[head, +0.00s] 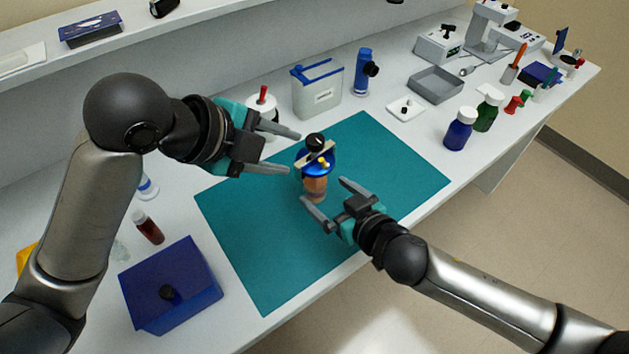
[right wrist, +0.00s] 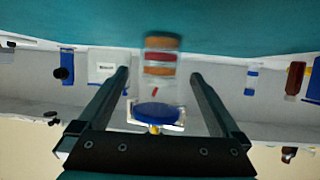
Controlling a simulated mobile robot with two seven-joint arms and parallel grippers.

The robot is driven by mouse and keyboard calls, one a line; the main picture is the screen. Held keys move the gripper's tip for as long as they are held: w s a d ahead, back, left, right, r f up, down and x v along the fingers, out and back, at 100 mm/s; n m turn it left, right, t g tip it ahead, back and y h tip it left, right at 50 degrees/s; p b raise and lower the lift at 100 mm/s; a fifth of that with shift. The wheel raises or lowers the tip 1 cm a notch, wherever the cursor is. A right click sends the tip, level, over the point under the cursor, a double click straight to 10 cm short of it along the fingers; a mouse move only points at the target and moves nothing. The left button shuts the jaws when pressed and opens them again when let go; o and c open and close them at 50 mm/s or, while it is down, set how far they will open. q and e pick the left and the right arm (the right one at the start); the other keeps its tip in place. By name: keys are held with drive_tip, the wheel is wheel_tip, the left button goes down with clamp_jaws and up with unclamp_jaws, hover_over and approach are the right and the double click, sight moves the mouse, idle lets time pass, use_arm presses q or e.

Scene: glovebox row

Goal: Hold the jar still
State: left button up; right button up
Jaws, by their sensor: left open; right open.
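The jar (head: 315,187) stands upright on the teal mat (head: 262,250), with orange and red bands inside its clear body. A blue lid (head: 325,169) tops it, with a pale bar and black knob above. My right gripper (head: 324,191) is open, low on the near side, its fingertips close to the jar. In the right wrist view, the picture is upside down and the jar (right wrist: 160,72) appears between the two spread fingers, with a gap on each side. I cannot tell how deep it sits between them. My left gripper (head: 293,153) is open and empty, left of the lid.
A dark blue box (head: 172,285) and a brown vial (head: 148,228) are at the left. A lidded container (head: 317,92), blue bottle (head: 363,72) and grey tray (head: 436,84) stand behind. Blue (head: 458,130) and green (head: 487,110) bottles stand right. The mat's right part is clear.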

sight(314, 183)
drive_tip(key=shift+x, duration=3)
drive_tip(key=shift+c, duration=0.4)
clamp_jaws()
